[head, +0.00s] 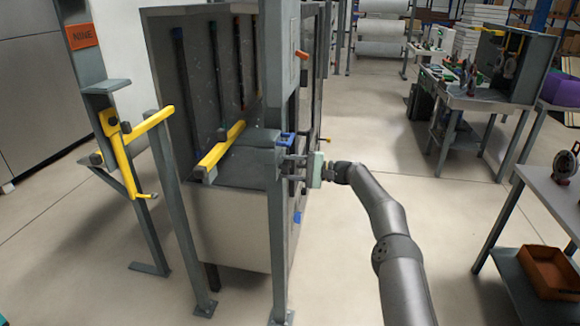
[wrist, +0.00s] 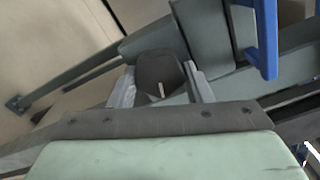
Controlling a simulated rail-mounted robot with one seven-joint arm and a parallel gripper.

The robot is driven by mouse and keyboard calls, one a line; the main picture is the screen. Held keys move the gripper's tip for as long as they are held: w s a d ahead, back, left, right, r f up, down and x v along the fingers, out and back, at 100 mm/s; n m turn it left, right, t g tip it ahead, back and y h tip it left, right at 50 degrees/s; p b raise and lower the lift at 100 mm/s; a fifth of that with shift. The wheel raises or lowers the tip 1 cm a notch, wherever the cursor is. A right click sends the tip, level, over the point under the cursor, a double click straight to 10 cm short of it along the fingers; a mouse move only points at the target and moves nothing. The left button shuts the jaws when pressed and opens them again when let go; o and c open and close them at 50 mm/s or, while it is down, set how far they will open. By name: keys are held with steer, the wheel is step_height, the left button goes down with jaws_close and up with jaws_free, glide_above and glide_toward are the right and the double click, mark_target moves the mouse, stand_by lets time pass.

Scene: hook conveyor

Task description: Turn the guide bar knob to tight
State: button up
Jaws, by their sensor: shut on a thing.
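The guide bar knob (wrist: 160,72) is dark grey with a short pale pointer line, seen in the wrist view at the upper middle. My gripper (wrist: 163,85) has a finger on each side of the knob and is shut on it. In the head view my gripper (head: 295,168) reaches in from the right to the side of the grey machine frame. The knob is hidden or too small to make out there. The words or marks for tight cannot be read in either view.
A blue handle (wrist: 265,40) hangs close to the right of the knob. A grey post (head: 278,230) stands just left of my gripper. A yellow bracket (head: 120,150) stands at left. Floor to the right is clear up to the tables.

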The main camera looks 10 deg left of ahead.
steer(key=shift+s+f+m+p, duration=0.1)
steer(key=shift+m+p, duration=0.5)
steer(key=shift+m, duration=3.1)
steer(key=shift+s+f+m+p, duration=0.1)
steer(key=shift+m+p, duration=0.45)
steer(key=shift+m, duration=3.15)
steer(key=o, duration=1)
steer(key=shift+d, duration=0.1)
steer(key=d+b, duration=0.1)
steer(key=d, duration=0.4)
steer(key=d+b, duration=0.1)
steer(key=d, duration=0.5)
steer(key=s+d+b, duration=0.1)
steer(key=d, duration=0.5)
steer(key=shift+d, duration=0.15)
